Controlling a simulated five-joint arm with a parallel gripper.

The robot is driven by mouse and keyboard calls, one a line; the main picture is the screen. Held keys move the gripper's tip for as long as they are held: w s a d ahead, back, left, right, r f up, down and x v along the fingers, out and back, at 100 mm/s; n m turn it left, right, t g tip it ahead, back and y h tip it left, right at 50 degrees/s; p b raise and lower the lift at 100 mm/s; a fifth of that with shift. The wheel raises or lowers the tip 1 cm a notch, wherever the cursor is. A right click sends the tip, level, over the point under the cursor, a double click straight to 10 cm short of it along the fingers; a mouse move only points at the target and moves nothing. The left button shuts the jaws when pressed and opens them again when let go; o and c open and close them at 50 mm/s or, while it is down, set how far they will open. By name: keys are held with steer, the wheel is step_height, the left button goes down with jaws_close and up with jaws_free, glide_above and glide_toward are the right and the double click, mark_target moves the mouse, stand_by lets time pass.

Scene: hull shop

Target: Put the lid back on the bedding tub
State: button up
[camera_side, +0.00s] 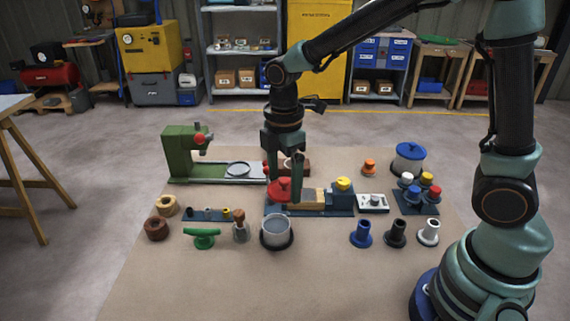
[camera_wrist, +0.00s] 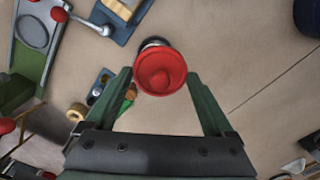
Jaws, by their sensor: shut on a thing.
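The red lid (camera_side: 279,190) is between the fingers of my gripper (camera_side: 284,184), which is shut on it. In the wrist view the lid (camera_wrist: 160,72) shows its round knob between the fingertips of my gripper (camera_wrist: 159,77). The bedding tub seems to be the open pale grey round tub (camera_side: 276,233) with a dark base, at the front middle of the mat. In the side view the lid is above the tub and apart from it. In the wrist view a dark and grey rim (camera_wrist: 153,43) shows past the lid, most of it hidden.
A green machine (camera_side: 185,150) stands back left. A blue-based fixture (camera_side: 325,201) with a yellow knob is just behind the tub. A blue-lidded pot (camera_side: 408,160) is back right. A flask (camera_side: 241,231) stands close left of the tub. The mat's front is clear.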

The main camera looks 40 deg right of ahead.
steer(key=shift+w+a+f, duration=0.3)
steer(key=shift+a+f, duration=0.1)
steer(key=shift+f, duration=0.15)
steer(key=shift+w+a+f, duration=0.3)
steer(key=shift+a+f, duration=0.05)
steer(key=shift+f, duration=3.25)
steer(key=shift+f, duration=0.2)
steer(key=o, duration=1)
steer(key=shift+o, duration=0.2)
steer(key=shift+r, duration=3.5)
